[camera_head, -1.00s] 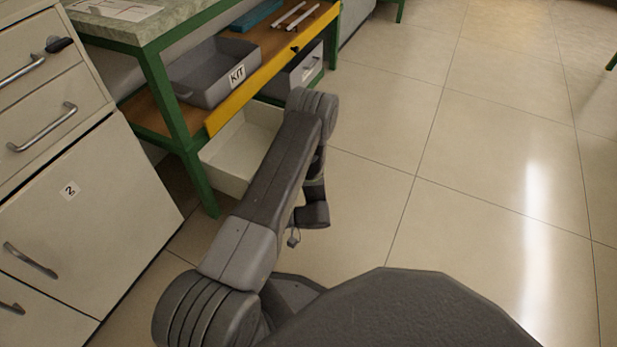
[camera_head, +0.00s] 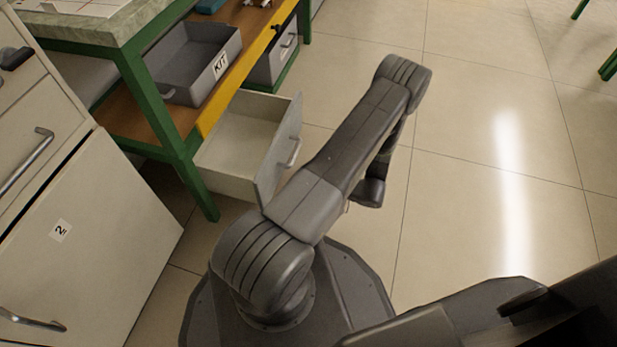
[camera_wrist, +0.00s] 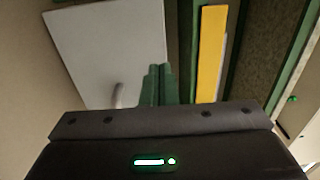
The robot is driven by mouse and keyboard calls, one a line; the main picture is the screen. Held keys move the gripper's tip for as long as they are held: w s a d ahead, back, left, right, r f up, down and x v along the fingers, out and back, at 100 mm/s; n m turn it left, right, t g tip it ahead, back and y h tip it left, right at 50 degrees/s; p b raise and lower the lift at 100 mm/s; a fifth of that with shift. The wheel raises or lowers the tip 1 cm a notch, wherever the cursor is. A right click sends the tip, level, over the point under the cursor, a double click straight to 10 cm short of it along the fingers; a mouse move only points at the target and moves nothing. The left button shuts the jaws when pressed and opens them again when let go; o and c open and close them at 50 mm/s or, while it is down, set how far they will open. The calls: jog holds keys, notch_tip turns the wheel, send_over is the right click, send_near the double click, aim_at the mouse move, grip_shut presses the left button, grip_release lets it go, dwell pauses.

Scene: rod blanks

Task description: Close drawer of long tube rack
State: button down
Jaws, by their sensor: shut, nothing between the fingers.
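An open pale drawer (camera_head: 236,148) sticks out from under the yellow-edged shelf of the green-framed bench. Its grey front panel (camera_head: 281,148) carries a bar handle (camera_head: 294,153) and faces the open floor. In the wrist view, a pale panel (camera_wrist: 100,45) with a handle (camera_wrist: 119,95), seemingly this drawer front, fills the upper left. My gripper's green fingers (camera_wrist: 158,84) are together and empty, and overlap the panel's right edge in the picture; contact cannot be told. In the head view my arm stands right of the drawer, and the fingers are not clearly visible.
A grey KIT bin (camera_head: 190,65) sits on the shelf (camera_head: 135,118). A second drawer (camera_head: 280,52) farther along looks shut. A white cabinet (camera_head: 75,230) stands at left. The tiled floor (camera_head: 470,150) at right is clear.

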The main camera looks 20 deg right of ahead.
aim_at(266, 168)
jog(key=b+x, duration=0.2)
jog(key=x, duration=0.7)
jog(key=shift+w+a+b, duration=0.2)
jog(key=shift+a+b, duration=0.05)
jog(key=shift+b, duration=0.05)
jog(key=shift+w+a, duration=0.1)
jog(key=shift+a, duration=0.05)
jog(key=x, duration=2.1)
jog(key=shift+w, duration=0.25)
jog(key=shift+a, duration=0.1)
